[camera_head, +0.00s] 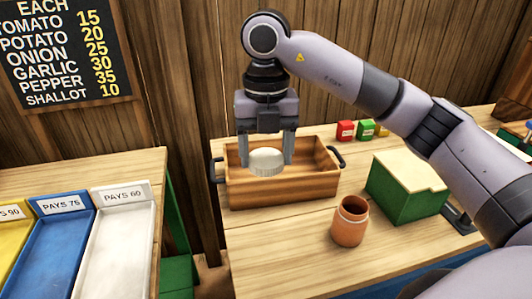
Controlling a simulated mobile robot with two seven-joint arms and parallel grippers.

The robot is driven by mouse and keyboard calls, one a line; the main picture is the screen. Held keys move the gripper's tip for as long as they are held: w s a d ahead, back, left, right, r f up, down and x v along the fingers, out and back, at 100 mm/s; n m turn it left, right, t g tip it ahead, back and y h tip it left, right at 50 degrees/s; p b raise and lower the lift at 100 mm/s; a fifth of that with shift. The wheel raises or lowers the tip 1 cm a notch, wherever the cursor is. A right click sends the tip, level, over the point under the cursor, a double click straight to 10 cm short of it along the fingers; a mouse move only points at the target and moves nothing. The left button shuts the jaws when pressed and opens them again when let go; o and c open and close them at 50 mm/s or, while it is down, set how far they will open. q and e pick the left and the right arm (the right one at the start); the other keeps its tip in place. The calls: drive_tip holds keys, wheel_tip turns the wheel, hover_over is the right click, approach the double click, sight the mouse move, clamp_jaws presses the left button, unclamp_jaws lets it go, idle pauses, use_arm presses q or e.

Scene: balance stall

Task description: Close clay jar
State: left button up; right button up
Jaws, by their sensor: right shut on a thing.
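The clay jar (348,222) is a small orange-brown pot standing upright on the wooden counter, right of the middle. Its top is uncovered and its dark mouth shows. My right gripper (267,158) points straight down at the wooden crate, to the left of and behind the jar. It is shut on a pale, rounded, flattish object (266,161), which shows between the two fingers. I cannot tell for sure whether this is a lid or a vegetable, nor how far it is above the crate floor. My left gripper is not in view.
The wooden crate (285,192) has dark side handles. A green box with a pale top (408,185) stands right of the jar. Small red, green and yellow blocks (346,131) stand behind. Yellow, blue and white trays (117,250) lie on the left table. The counter front is clear.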

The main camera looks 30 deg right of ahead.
sight(266, 159)
drive_tip(key=n, duration=0.1)
drive_tip(key=f+n, duration=0.1)
drive_tip(key=n, duration=0.2)
drive_tip(key=shift+s+f+n, duration=0.1)
drive_tip(key=shift+f+n, duration=0.2)
drive_tip(key=shift+f, duration=0.05)
wheel_tip(266, 159, down, 2)
drive_tip(key=n, duration=0.5)
drive_tip(key=shift+s+a+n, duration=0.1)
drive_tip(key=shift+n, duration=0.3)
drive_tip(key=s+f+n, duration=0.1)
drive_tip(key=f+n, duration=0.2)
drive_tip(key=n, duration=0.7)
drive_tip(key=s+f+n, duration=0.1)
drive_tip(key=f+n, duration=0.2)
drive_tip(key=n, duration=0.7)
drive_tip(key=s+f+n, duration=0.1)
drive_tip(key=f+n, duration=0.2)
drive_tip(key=n, duration=0.7)
drive_tip(key=shift+s+a+f, duration=0.1)
drive_tip(key=shift+a+f, duration=0.25)
